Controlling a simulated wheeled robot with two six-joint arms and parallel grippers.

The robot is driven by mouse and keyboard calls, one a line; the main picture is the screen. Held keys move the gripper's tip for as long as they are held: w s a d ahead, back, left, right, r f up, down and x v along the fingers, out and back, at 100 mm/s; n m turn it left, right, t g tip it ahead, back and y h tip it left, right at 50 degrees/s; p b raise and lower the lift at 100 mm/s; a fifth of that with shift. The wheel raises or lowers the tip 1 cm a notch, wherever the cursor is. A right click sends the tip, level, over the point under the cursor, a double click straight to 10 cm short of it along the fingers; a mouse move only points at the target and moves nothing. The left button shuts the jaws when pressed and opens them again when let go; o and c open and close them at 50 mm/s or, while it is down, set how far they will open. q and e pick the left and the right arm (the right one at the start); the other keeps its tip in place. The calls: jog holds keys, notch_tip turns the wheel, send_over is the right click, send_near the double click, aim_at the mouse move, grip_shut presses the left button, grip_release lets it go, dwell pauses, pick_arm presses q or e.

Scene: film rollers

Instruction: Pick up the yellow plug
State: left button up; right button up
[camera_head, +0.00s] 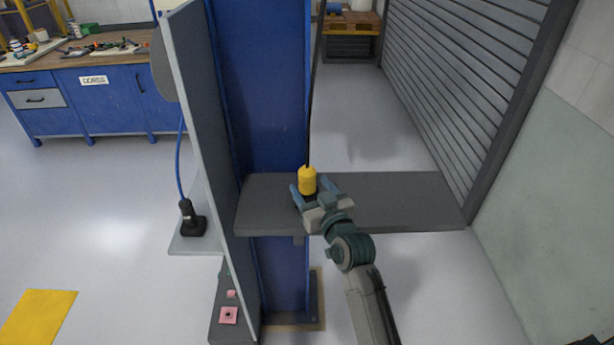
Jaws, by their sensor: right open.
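The yellow plug (307,181) stands upright on the grey shelf (400,195), near the shelf's left part, with a dark cable rising from its top. My right gripper (306,192) is at the plug, its bluish fingers open on either side of the plug's lower part. Whether the fingers touch it cannot be told. The plug's base is partly hidden by the gripper. My left gripper is not in view.
A blue column (260,90) and an upright grey panel (205,130) stand left of the plug. A slatted shutter (470,75) stands at the right. The shelf's right part is clear.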

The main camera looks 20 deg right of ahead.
aim_at(311, 183)
jog(key=w, duration=0.2)
jog(key=w+p, duration=0.1)
jog(key=shift+w+r, duration=0.25)
jog(key=shift+w, duration=0.1)
jog(key=shift+w+f, duration=0.1)
jog(key=shift+w, duration=0.1)
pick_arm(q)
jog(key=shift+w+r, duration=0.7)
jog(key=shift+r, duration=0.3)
pick_arm(e)
jog(key=shift+s, duration=0.1)
jog(key=shift+c, duration=1.2)
jog(key=c, duration=0.9)
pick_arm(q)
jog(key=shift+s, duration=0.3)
